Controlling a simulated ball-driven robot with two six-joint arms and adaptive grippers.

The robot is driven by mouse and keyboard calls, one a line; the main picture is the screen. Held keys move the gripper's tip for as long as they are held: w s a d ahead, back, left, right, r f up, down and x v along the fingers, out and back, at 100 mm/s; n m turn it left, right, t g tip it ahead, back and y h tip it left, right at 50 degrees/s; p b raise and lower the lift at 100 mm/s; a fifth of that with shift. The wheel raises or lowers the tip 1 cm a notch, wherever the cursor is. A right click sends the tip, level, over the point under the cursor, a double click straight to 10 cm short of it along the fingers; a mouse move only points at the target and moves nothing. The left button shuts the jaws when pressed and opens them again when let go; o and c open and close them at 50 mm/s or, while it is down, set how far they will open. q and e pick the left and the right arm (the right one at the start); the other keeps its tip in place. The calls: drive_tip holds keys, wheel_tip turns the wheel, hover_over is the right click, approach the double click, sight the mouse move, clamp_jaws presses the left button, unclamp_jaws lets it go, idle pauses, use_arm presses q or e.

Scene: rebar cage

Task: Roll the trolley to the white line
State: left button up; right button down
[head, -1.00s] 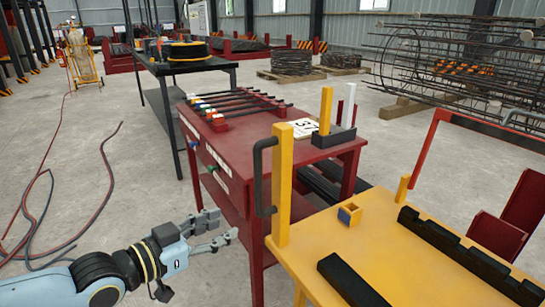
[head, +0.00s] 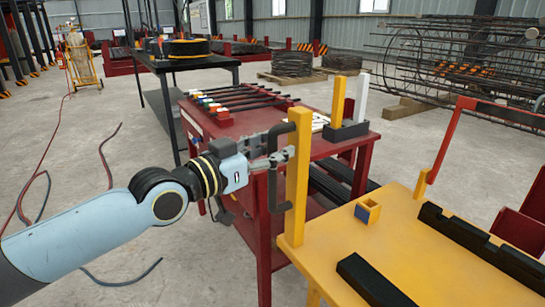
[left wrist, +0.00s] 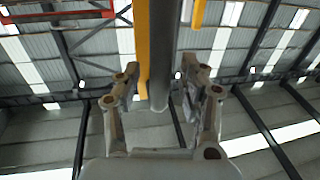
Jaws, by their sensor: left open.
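The trolley (head: 400,240) has a yellow top and stands at the lower right of the head view. A yellow post (head: 297,195) rises at its left corner, with a dark bar handle (head: 271,186) on its left side. My left gripper (head: 272,162) is open at the handle. In the left wrist view the dark handle bar (left wrist: 161,60) runs between the open fingers of my left gripper (left wrist: 165,90), with the yellow post (left wrist: 142,40) close by. No white line on the floor shows. My right gripper is out of view.
A red table (head: 250,125) with several rods stands just behind the post. On the trolley are a black notched rack (head: 470,245), a black bar (head: 370,280) and a small yellow-blue block (head: 367,210). Hoses (head: 40,190) lie on the left floor, which is otherwise open.

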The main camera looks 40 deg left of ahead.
use_arm(q)
clamp_jaws()
drive_tip(key=shift+w+d+f, duration=0.1)
drive_tip(key=shift+w+f, duration=0.05)
idle(0.7)
